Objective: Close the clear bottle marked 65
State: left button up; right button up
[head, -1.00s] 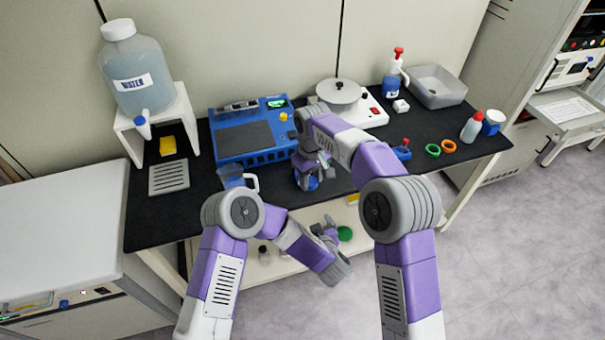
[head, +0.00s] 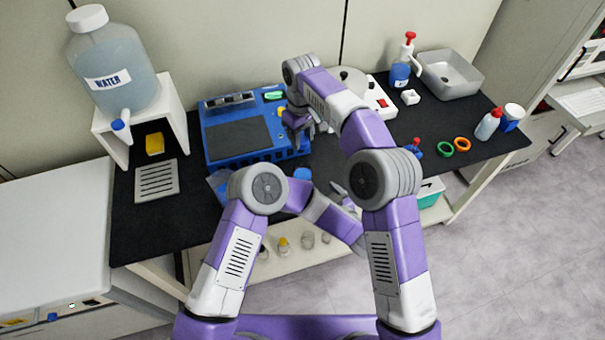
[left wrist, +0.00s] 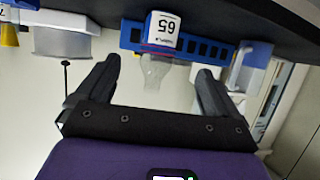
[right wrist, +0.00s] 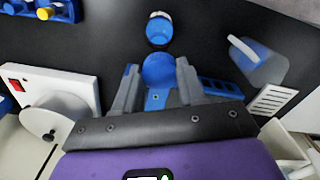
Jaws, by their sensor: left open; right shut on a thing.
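The clear bottle marked 65 (left wrist: 162,32) stands on the black bench and appears upside down in the left wrist view. Its clear neck (left wrist: 155,72) shows no cap. It also shows in the right wrist view (right wrist: 159,30), and its blue part shows in the head view (head: 302,173). My right gripper (head: 300,128) is shut on a round blue cap (right wrist: 158,70), held apart from the bottle, near the blue device. My left gripper (left wrist: 158,82) is open and empty. It faces the bottle from the front, its fingers spread to either side of the neck and apart from it.
A blue device (head: 240,135) stands behind the bottle, and a clear jug (right wrist: 262,62) stands beside it. The white hotplate (right wrist: 65,85) is on the other side. A water tank (head: 113,65) stands at the far left. Several small bottles sit on the shelf below.

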aim_at(303, 177)
jog(key=shift+w+f, duration=0.1)
pick_arm(q)
jog(key=x, duration=1.2)
jog(key=shift+w, duration=0.15)
jog(key=c, duration=1.5)
pick_arm(e)
jog(key=shift+f, duration=2.5)
jog(key=shift+d+f, duration=0.1)
jog(key=shift+f, duration=0.8)
jog(key=shift+f, duration=0.5)
